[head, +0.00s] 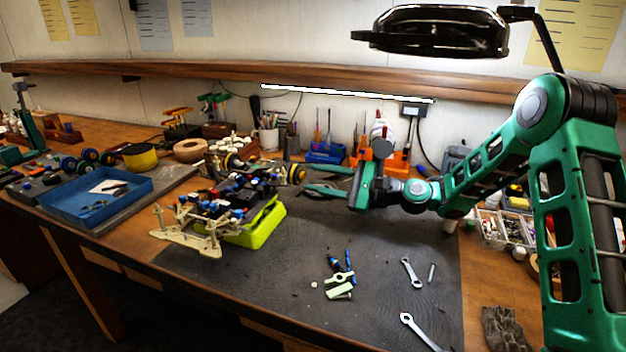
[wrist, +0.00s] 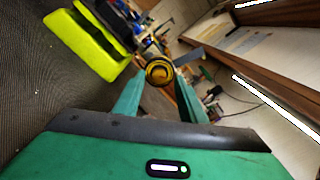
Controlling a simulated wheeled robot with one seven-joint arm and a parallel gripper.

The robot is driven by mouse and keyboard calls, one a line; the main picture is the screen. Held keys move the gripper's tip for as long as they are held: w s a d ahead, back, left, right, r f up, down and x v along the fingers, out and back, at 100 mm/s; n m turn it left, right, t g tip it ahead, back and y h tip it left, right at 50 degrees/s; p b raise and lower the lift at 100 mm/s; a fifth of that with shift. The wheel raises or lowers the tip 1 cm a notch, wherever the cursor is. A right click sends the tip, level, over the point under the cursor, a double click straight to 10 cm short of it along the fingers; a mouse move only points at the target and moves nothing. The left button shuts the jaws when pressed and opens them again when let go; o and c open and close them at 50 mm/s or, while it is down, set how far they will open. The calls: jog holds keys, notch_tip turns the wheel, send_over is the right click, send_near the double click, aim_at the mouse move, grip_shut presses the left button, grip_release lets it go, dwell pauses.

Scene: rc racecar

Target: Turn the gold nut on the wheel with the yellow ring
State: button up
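The racecar chassis (head: 225,195) sits on a bright yellow-green stand (head: 262,222) on the dark mat. A wheel with a yellow ring (head: 297,174) is at its right end, facing my gripper. In the wrist view the yellow-ringed wheel (wrist: 159,71) appears between and just beyond my fingertips. The gold nut at its centre is too small to make out clearly. My gripper (head: 305,178) points left at this wheel. Its two green fingers are spread apart, one on each side of the wheel in the wrist view (wrist: 160,88). I see no clear contact.
A blue tray (head: 62,210) lies at the left. Wrenches (head: 411,272) and pale green parts (head: 340,286) lie on the front of the mat. An orange tool holder (head: 400,160) and a blue bin (head: 325,153) stand behind my gripper. The mat's middle is free.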

aim_at(302, 176)
jog(key=shift+x, duration=1.05)
jog(key=shift+s, duration=0.1)
